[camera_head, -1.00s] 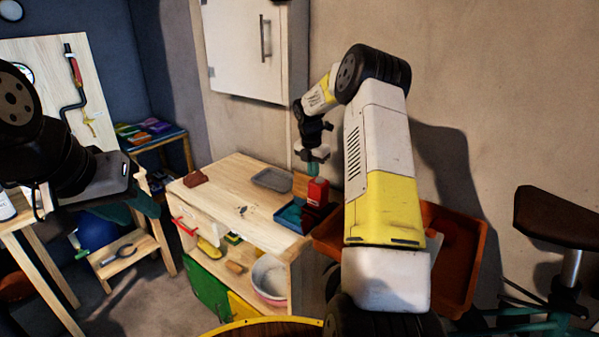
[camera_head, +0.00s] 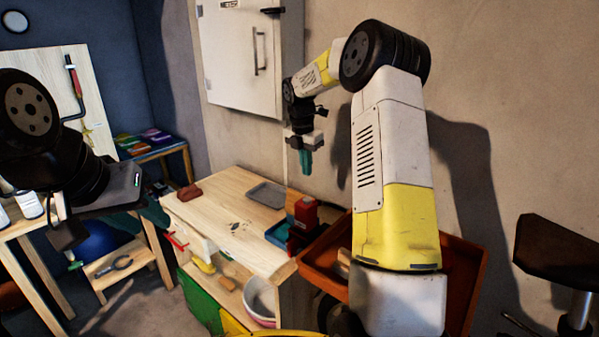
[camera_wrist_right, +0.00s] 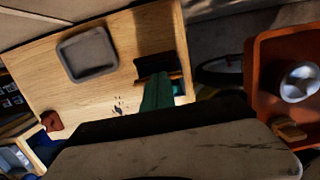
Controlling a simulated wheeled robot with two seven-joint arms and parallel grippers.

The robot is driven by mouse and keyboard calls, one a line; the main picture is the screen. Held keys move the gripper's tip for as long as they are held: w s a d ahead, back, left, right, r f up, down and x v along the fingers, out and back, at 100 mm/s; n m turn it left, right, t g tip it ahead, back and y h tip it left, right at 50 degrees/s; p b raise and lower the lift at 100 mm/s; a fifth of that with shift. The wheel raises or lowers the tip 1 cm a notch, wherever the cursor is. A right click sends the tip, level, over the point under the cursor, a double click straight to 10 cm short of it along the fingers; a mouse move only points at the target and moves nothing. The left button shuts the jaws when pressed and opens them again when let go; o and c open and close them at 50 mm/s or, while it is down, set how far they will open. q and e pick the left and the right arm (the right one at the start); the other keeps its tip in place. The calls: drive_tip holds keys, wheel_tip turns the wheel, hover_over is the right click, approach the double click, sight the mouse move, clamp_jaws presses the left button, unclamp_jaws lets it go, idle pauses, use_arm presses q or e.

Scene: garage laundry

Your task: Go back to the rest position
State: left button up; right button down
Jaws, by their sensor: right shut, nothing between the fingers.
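My right gripper (camera_head: 306,162) hangs in the air above the back right part of the wooden cabinet top, fingers pointing down. Its teal fingers are together with nothing between them; in the right wrist view they show as a teal shape (camera_wrist_right: 158,95) over the cabinet top. My left arm comes in from the left edge, and a dark part of its end (camera_head: 68,234) hangs beside the workbench at the left. Its fingertips are too small and dark to read.
The wooden cabinet (camera_head: 225,205) bears a grey tray (camera_head: 267,194), a reddish-brown block (camera_head: 189,192) and a red object (camera_head: 305,212) by a blue bin. An orange bin (camera_head: 462,275) stands right of it. A white wall cabinet (camera_head: 240,60) hangs behind. A dark seat (camera_head: 555,250) is at far right.

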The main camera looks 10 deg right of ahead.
drive_tip(key=s+a+r+m+t+y, duration=0.1)
drive_tip(key=s+a+r+m, duration=0.1)
drive_tip(key=s+r+m, duration=0.6)
drive_tip(key=s+a+r+m+t, duration=0.15)
drive_tip(key=s+r+m, duration=0.3)
drive_tip(key=s, duration=0.55)
drive_tip(key=s+a+m+t+y, duration=0.2)
drive_tip(key=s+a+m, duration=0.1)
drive_tip(key=s+m, duration=0.9)
drive_tip(key=s, duration=0.5)
drive_tip(key=shift+s+a+f+y, duration=0.3)
drive_tip(key=shift+s+a, duration=0.05)
